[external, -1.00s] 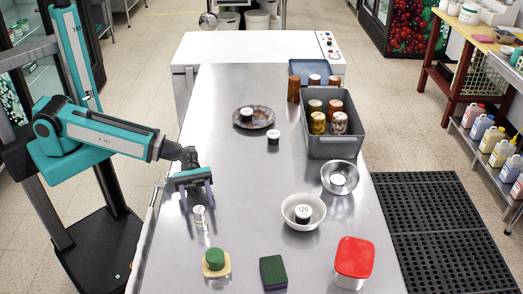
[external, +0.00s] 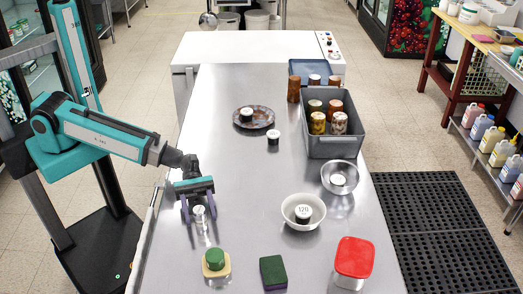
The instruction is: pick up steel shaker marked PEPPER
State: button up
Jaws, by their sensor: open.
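A small steel shaker (external: 202,224) stands upright near the left edge of the steel table (external: 240,190). Its marking is too small to read. My gripper (external: 200,214) is open, with its fingers pointing down around the shaker's upper part, one on each side. The picture does not show whether the fingers touch it.
A green-topped sponge piece (external: 215,262), a green sponge (external: 273,271) and a red-lidded container (external: 353,260) stand nearer the front. A white bowl (external: 287,214) holding a jar marked 120, a metal bowl (external: 346,170) and a grey bin (external: 330,148) of jars are to the right. A brown plate (external: 266,118) lies behind.

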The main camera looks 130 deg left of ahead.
aim_at(200, 218)
jog(key=shift+p+x, duration=0.6)
jog(key=shift+x, duration=1.2)
jog(key=c, duration=1.2)
jog(key=shift+o, duration=0.2)
jog(key=shift+r, duration=0.25)
notch_tip(200, 218, up, 10)
jog(key=b, duration=0.2)
jog(key=shift+f, duration=0.2)
